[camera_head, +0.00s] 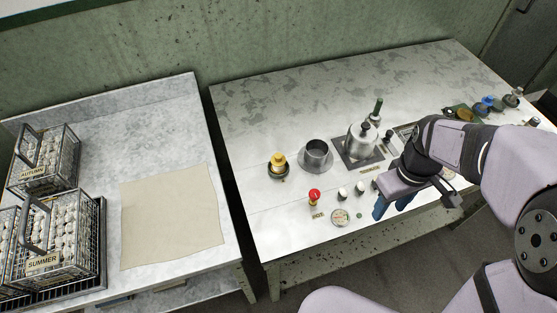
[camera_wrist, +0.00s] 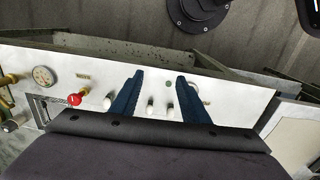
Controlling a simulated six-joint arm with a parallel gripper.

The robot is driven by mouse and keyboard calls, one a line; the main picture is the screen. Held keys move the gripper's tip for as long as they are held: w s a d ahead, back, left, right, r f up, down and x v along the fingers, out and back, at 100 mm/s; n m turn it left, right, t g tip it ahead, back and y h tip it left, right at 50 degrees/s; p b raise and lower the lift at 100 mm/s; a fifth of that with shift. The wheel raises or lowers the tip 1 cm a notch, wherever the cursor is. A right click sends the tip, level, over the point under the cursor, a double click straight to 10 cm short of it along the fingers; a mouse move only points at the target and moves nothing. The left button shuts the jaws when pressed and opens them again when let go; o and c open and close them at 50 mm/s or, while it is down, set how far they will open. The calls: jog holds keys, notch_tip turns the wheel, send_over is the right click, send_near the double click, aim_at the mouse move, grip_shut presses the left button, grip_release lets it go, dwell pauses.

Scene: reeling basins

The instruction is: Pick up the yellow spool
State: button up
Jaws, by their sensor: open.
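A yellow spool-shaped piece (camera_head: 278,160) stands upright in a small dark dish at the left part of the metal bench in the head view. I cannot tell for sure whether it is the yellow spool. A small amber-yellow piece (camera_head: 465,115) also shows at the far right of the bench. My gripper (camera_head: 389,205) is over the front edge of the bench, right of the yellow piece and well apart from it. In the wrist view my gripper (camera_wrist: 158,78) has its two blue fingers apart with nothing between them.
A grey bowl (camera_head: 316,154) and a metal kettle (camera_head: 362,138) stand right of the yellow piece. Wire baskets (camera_head: 42,262) and a beige cloth (camera_head: 172,217) lie on the left table.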

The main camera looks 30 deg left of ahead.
jog(key=w+a+r+n+p, duration=0.1)
jog(key=w+a+n, duration=0.2)
jog(key=a+n, duration=0.3)
jog(key=w+a+n, duration=0.3)
jog(key=a+n, duration=0.1)
jog(key=a, duration=0.4)
jog(key=n+t+p, duration=0.1)
jog(key=n, duration=1.1)
send_over(278, 156)
jog(key=shift+s+a+f, duration=0.1)
jog(key=shift+s+f, duration=0.15)
jog(key=shift+f, duration=0.2)
jog(key=shift+w+f+p, duration=0.2)
jog(key=shift+f+p, duration=0.8)
jog(key=shift+f, duration=0.85)
jog(key=shift+w+f+p, duration=0.15)
jog(key=shift+f+p, duration=0.8)
jog(key=shift+f, duration=0.85)
jog(key=c, duration=0.8)
